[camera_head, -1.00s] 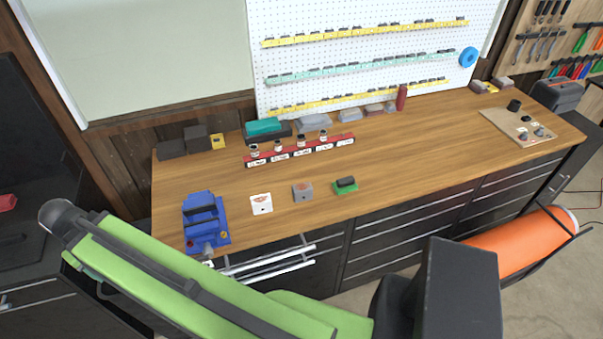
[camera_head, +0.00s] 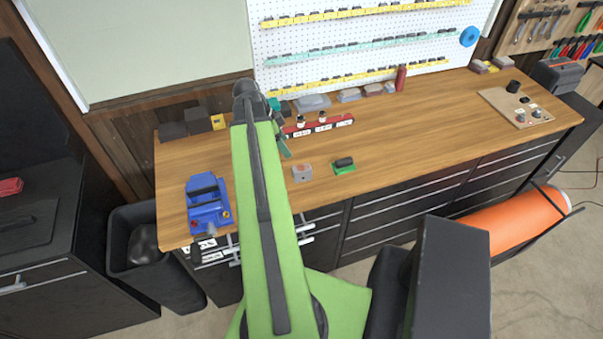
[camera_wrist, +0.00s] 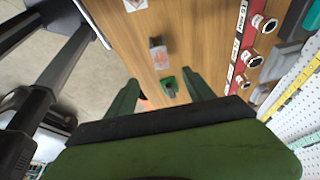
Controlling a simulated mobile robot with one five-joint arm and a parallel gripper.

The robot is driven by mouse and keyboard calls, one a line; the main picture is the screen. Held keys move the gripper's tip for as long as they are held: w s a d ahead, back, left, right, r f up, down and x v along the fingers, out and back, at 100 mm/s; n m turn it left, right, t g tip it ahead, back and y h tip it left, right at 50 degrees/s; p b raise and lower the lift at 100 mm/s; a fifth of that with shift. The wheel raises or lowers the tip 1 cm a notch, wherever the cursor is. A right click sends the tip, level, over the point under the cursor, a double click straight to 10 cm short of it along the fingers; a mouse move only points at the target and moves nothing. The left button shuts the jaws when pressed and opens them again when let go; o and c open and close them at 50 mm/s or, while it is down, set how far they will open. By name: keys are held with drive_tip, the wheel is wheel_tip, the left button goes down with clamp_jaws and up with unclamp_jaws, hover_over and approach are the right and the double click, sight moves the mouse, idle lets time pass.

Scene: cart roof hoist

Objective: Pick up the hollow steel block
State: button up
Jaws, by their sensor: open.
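The steel block, a small grey block (camera_head: 302,173) with a reddish mark, stands on the workbench (camera_head: 420,135) near its front edge. It also shows in the wrist view (camera_wrist: 158,56), just beyond my fingertips. I cannot tell from here whether it is hollow. My gripper (camera_head: 282,140) is open and empty above the bench, to the upper left of the block in the head view. Its two green fingers stand apart in the wrist view (camera_wrist: 160,80), and nothing is held between them.
A green piece with a black top (camera_head: 344,166) sits right of the block. A white block (camera_wrist: 134,5) shows in the wrist view; my arm hides it in the head view. A blue vise (camera_head: 208,206) is at left.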

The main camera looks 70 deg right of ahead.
sight(301, 168)
drive_tip(key=b+x, duration=0.5)
drive_tip(key=x, duration=0.1)
drive_tip(key=b+x, duration=0.6)
drive_tip(key=shift+w+a+f, duration=0.15)
drive_tip(key=shift+w, duration=0.1)
drive_tip(key=shift+s+f+b, duration=0.15)
drive_tip(key=shift+b, duration=0.15)
drive_tip(key=b+x, duration=0.4)
drive_tip(key=x, duration=0.1)
drive_tip(key=shift+f+b, duration=0.1)
drive_tip(key=shift+b, duration=0.3)
drive_tip(key=shift+r, duration=0.2)
drive_tip(key=shift+c, duration=0.4)
clamp_jaws()
